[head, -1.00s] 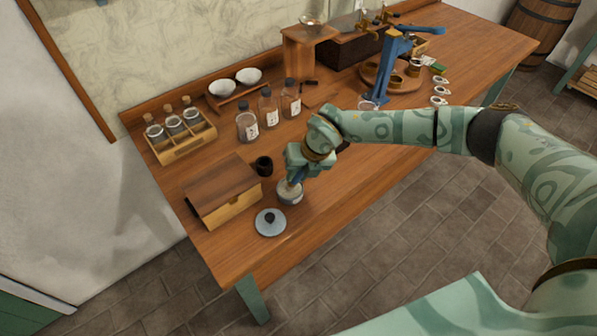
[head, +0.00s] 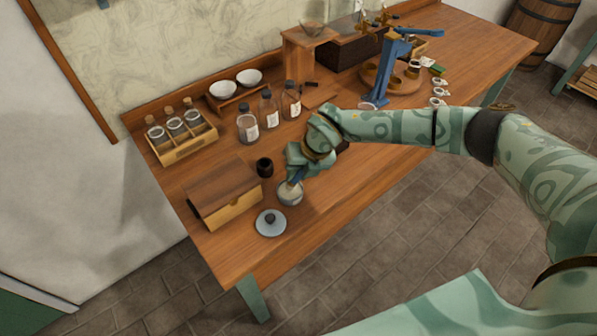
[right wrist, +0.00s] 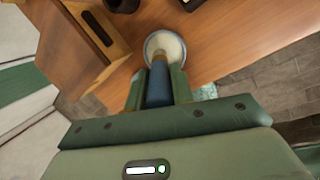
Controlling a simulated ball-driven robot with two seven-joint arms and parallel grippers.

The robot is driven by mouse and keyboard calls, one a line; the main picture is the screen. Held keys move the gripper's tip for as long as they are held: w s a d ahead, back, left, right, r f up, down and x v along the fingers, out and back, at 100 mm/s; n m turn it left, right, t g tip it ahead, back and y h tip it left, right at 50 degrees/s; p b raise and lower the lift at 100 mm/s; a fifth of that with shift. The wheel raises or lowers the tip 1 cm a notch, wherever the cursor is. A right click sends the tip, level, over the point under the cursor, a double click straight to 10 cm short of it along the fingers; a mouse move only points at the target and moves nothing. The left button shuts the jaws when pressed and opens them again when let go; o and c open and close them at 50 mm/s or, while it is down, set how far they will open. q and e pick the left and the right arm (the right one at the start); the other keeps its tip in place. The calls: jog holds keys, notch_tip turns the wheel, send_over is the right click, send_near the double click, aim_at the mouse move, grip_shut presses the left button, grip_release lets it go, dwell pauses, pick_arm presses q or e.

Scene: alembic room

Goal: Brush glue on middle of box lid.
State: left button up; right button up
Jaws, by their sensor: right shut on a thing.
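A wooden box with a brown lid (head: 222,187) stands near the left end of the table; it also shows in the right wrist view (right wrist: 85,45). A small pot of pale glue (head: 290,194) stands to the right of the box, and its creamy contents show in the right wrist view (right wrist: 165,44). My right gripper (head: 297,178) is shut on a blue-handled brush (right wrist: 158,85) over the pot. The brush's lower end points into the pot; its tip is hard to make out. My left gripper is not in view.
A grey knobbed lid (head: 270,223) lies in front of the pot. A small dark cup (head: 264,166) stands behind it. Several bottles (head: 268,108) and a jar rack (head: 180,135) stand farther back. A blue press (head: 390,70) stands at right.

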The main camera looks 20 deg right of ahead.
notch_tip(320, 180, up, 6)
jog(key=p, duration=0.4)
jog(key=shift+p, duration=0.35)
jog(key=shift+f, duration=0.1)
